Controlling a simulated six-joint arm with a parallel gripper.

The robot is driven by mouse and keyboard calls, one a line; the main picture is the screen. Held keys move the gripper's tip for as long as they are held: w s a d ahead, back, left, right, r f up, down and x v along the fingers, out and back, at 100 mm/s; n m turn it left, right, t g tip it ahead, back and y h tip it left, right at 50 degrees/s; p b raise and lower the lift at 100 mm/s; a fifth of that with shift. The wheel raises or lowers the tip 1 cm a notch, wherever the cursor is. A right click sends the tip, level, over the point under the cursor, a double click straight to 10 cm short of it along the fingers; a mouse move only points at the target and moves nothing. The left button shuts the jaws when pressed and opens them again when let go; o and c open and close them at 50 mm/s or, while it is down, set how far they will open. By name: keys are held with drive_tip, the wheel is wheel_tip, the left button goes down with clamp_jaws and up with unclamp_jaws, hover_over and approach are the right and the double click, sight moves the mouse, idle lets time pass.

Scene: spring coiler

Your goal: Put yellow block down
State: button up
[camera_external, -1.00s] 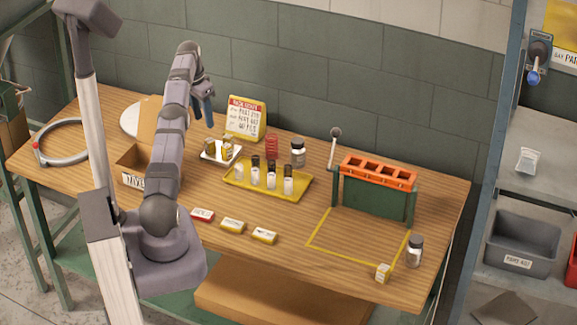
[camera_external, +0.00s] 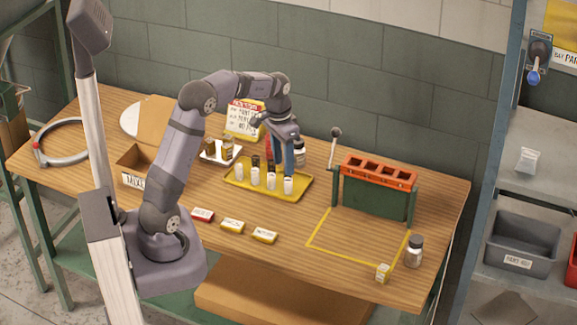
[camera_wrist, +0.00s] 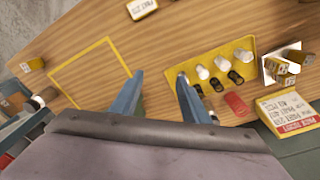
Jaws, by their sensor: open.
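The most block-like yellow thing is a small labelled yellow block (camera_external: 382,273) at the front right corner of the yellow outlined square on the bench. It also shows at upper left in the wrist view (camera_wrist: 33,65). It stands apart from my gripper. My gripper (camera_external: 283,162) is at the right end of the yellow tray (camera_external: 240,185), over or just behind it. The gripper partly hides the red coil and a jar behind the tray.
A green and orange rack (camera_external: 378,190) with a lever stands to the right. A dark-lidded jar (camera_external: 414,252) is beside the block. Flat labelled boxes (camera_external: 232,225) lie in front. The outlined square (camera_external: 350,244) is empty.

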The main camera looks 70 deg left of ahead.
drive_tip(key=s+d+f+m, duration=0.1)
drive_tip(key=s+d+f, duration=0.1)
drive_tip(key=s+d, duration=0.7)
drive_tip(key=s+d+f+m, duration=0.1)
drive_tip(key=s+d+f, duration=0.2)
drive_tip(key=s+d, duration=0.6)
drive_tip(key=d, duration=0.4)
drive_tip(key=shift+s+d+f+g, duration=0.25)
drive_tip(key=shift+d+f+g, duration=0.05)
drive_tip(key=shift+g, duration=0.1)
